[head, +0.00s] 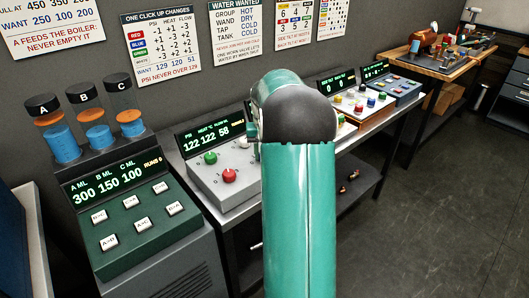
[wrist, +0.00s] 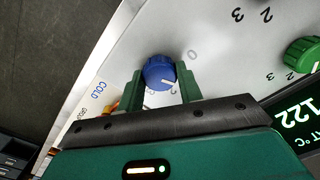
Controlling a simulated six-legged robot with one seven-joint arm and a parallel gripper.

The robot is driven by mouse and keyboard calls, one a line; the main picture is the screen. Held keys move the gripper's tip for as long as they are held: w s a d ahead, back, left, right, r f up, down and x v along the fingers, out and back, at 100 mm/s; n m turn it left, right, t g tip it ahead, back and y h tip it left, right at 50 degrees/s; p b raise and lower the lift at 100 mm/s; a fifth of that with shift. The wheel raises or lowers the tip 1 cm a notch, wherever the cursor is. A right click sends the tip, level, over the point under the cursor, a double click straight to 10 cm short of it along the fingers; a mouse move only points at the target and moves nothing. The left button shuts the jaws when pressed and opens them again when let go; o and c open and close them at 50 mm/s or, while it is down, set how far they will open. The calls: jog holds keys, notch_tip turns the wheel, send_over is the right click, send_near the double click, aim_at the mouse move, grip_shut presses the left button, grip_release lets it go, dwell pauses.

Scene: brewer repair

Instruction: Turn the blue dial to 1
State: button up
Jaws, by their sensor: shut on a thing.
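The blue dial (wrist: 158,71) is in the wrist view, on a pale grey panel (wrist: 215,38). My gripper (wrist: 160,75) has one green finger on each side of it and is shut on it. A white pointer line on the dial points toward the lower right of the picture. A printed 0 shows to the right of the dial, beyond the right finger. Part of the scale is hidden by the fingers and gripper body, so I cannot tell the exact setting. In the head view my arm hides the blue dial and my gripper.
A green dial (wrist: 303,54) stands right of the blue one in the wrist view. In the head view, the grey console has a green knob (head: 210,157), a red knob (head: 229,176) and a display (head: 211,137) reading 122 122 58. A green dispenser panel (head: 130,215) stands left.

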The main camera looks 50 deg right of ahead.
jog(key=shift+r, duration=0.1)
jog(key=o, duration=1)
notch_tip(320, 180, up, 14)
jog(key=shift+f, duration=0.1)
dwell(0.4)
